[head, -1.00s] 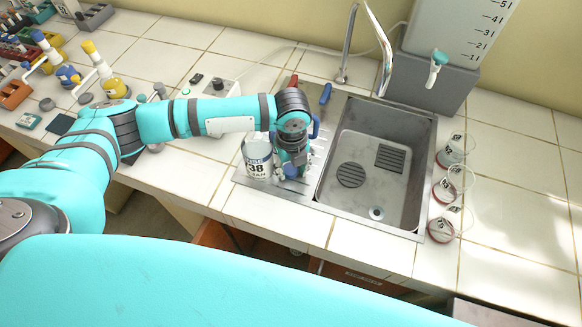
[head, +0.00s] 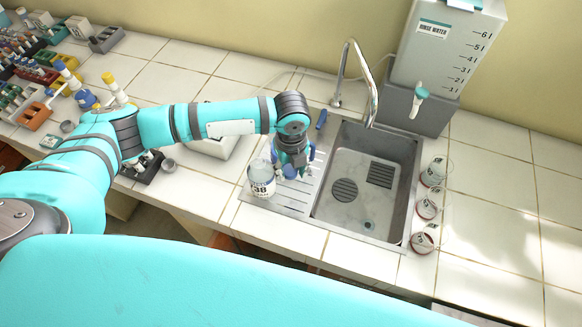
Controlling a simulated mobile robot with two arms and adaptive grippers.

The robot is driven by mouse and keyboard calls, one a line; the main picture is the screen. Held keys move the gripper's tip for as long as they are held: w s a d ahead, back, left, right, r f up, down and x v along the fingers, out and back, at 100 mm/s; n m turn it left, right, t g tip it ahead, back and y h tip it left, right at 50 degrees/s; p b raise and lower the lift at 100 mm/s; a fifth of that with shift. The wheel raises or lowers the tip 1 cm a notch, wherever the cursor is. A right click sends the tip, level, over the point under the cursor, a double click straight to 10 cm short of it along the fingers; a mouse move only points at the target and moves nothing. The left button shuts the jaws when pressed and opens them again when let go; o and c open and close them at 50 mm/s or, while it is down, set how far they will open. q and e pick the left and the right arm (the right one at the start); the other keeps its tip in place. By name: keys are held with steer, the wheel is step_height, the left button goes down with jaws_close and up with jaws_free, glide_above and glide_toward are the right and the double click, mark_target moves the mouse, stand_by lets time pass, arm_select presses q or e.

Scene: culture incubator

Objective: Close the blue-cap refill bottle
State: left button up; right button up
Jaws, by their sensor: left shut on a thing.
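My left gripper (head: 291,171) is over the ridged drainboard beside the sink, pointing down. It is shut on a small blue thing, mostly hidden by the fingers; I cannot tell whether it is the blue cap. Just left of the gripper stands an upright clear bottle (head: 261,180) with a white label reading 38. No cap shows on it, but its top is small and partly unclear. At the far left stand a bottle with a blue top (head: 84,98) and one with a yellow top (head: 112,88). My right gripper is out of view.
The steel sink (head: 362,190) lies right of the gripper, with a tall faucet (head: 372,90) behind. A rinse water tank (head: 450,45) stands at the back right.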

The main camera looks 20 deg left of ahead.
mark_target(291, 172)
arm_select(q)
step_height(291, 172, up, 6)
steer(key=shift+r+p, duration=0.2)
steer(key=shift+p, duration=0.6)
steer(key=shift+r, duration=0.45)
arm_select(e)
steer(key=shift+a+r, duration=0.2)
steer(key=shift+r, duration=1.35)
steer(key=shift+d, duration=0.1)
